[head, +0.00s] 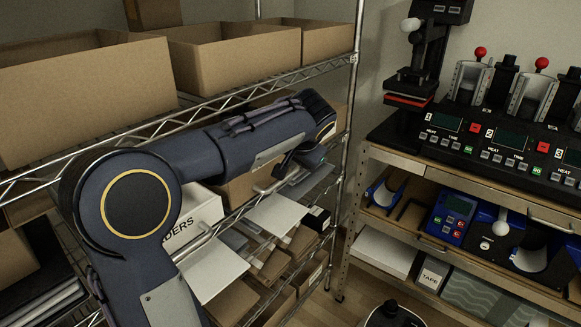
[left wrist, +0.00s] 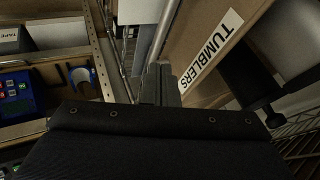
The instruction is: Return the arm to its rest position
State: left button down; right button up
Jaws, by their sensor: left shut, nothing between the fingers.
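My left arm (head: 250,140) reaches in from the left in the head view and bends at the elbow in front of a wire shelf. Its wrist hangs near the shelf's right end, and the fingers are hard to make out there. In the left wrist view my left gripper (left wrist: 157,82) is shut, its two dark fingers together with nothing between them. A box labelled TUMBLERS (left wrist: 232,45) is beyond the fingers on the right, and I cannot tell how close it is. My right gripper is not in view.
The wire shelf holds open cardboard boxes (head: 235,55) above and a white box (head: 200,212) behind my arm. At the right, a bench (head: 395,160) carries mug presses (head: 470,80) with red knobs, and a blue press (head: 455,215) sits below. Floor shows between them.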

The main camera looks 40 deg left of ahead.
pick_arm(q)
jog(key=v, duration=0.6)
jog(key=shift+d, duration=0.25)
jog(key=s+d+f+h, duration=0.3)
jog(key=s+d+f, duration=0.2)
jog(key=s, duration=0.3)
jog(key=s+d+f+h, duration=0.3)
jog(key=s+d+f, duration=0.2)
jog(key=s, duration=0.3)
jog(key=s+d+f+t+h, duration=0.1)
jog(key=s+d+f+h, duration=0.2)
jog(key=s+d+f, duration=0.2)
jog(key=s+f, duration=0.2)
jog(key=s, duration=0.1)
jog(key=shift+s+n, duration=0.25)
jog(key=shift+n, duration=0.15)
